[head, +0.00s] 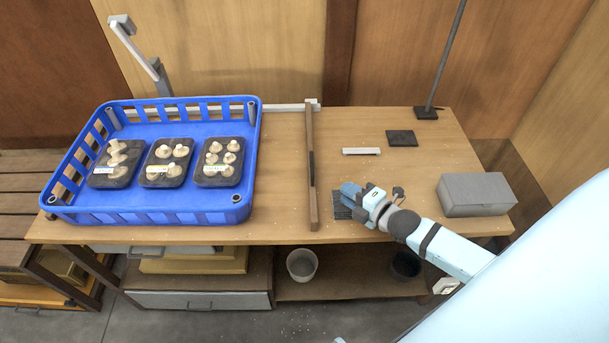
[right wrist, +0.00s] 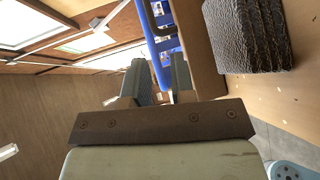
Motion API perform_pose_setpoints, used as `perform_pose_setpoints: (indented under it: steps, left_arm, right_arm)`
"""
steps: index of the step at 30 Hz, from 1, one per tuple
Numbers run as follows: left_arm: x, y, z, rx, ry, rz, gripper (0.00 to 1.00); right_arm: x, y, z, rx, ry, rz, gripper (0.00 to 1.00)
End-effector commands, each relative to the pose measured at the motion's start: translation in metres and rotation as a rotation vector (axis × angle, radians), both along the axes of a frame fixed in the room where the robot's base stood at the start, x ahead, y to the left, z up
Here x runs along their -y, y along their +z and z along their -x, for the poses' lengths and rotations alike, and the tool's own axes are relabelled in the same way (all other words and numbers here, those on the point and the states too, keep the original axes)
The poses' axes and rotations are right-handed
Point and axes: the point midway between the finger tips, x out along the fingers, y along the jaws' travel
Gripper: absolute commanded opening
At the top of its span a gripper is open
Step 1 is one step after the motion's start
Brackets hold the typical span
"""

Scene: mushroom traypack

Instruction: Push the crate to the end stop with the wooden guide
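The blue crate (head: 190,216) stands on the left part of the table in the head view, holding three black trays of mushrooms. The wooden guide (head: 311,205) is a long brown bar lying front to back across the table, right of the crate with bare wood between them. My right gripper (head: 352,193) is right of the guide, near the table's front edge. In the right wrist view its fingers (right wrist: 158,82) are apart with nothing between them, and part of the blue crate (right wrist: 153,45) shows beyond. I cannot tell which part is the end stop. My left gripper is not in view.
A dark ridged block (head: 342,207) lies by my right gripper; it also shows in the right wrist view (right wrist: 247,35). A grey box (head: 477,195), a white bar (head: 361,151), a dark pad (head: 401,138) and a pole (head: 445,55) stand right. A pale rail (head: 290,107) runs along the back.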

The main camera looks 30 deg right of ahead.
Motion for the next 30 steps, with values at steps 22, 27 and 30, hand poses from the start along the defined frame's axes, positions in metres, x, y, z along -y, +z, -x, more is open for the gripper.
perform_pose_setpoints:
  steps: [22, 27, 30]
  left_arm:
    - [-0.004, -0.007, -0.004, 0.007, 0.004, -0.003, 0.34]
    - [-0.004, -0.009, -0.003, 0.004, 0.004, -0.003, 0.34]
    - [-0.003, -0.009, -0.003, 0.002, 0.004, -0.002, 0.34]
  right_arm:
    - [-0.007, -0.006, -0.1, 0.095, 0.034, 0.151, 0.23]
    - [-0.013, -0.009, -0.125, 0.094, 0.034, 0.152, 0.23]
    - [-0.014, -0.011, -0.134, 0.094, 0.035, 0.153, 0.23]
